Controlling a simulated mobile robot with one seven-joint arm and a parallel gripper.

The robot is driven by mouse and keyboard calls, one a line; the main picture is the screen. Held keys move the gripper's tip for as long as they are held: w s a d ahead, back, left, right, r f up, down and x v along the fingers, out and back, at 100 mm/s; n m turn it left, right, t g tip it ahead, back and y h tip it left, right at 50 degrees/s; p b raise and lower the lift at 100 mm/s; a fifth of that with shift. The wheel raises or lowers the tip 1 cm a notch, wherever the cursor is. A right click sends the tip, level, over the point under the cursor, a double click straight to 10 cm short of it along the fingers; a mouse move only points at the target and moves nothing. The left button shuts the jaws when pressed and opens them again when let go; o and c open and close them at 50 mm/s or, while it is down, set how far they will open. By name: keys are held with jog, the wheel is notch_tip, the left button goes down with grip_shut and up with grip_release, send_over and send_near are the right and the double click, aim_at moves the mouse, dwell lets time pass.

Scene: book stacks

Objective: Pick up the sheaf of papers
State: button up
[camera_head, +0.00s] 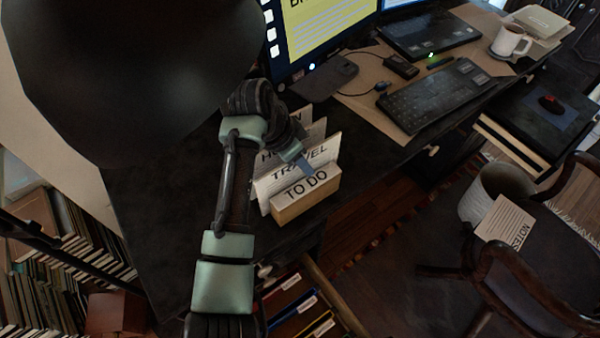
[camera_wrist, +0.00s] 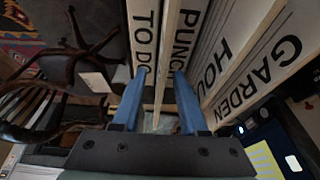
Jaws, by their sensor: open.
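Upright white paper sheets stand in a light wooden sorter on the dark desk. I cannot tell which papers are the named sheaf. My gripper (camera_head: 302,160) is over the sorter from above. In the wrist view its two blue fingers (camera_wrist: 160,74) are apart, with the pale edge of an upright sheet or divider (camera_wrist: 161,50) between them. The TO DO front (camera_wrist: 145,30) is at the left finger, and a sheet lettered PUNC (camera_wrist: 184,35) is by the right finger.
More upright boards, one lettered GARDEN (camera_wrist: 262,75), stand close right of my gripper. A monitor (camera_head: 325,30), keyboard (camera_head: 437,95) and mug (camera_head: 509,42) are on the desk. Below are an open drawer of files (camera_head: 300,310), a NOTES sheet (camera_head: 505,222) and a chair (camera_head: 520,290).

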jog(key=shift+f, duration=0.2)
dwell(0.5)
grip_shut()
dwell(1.4)
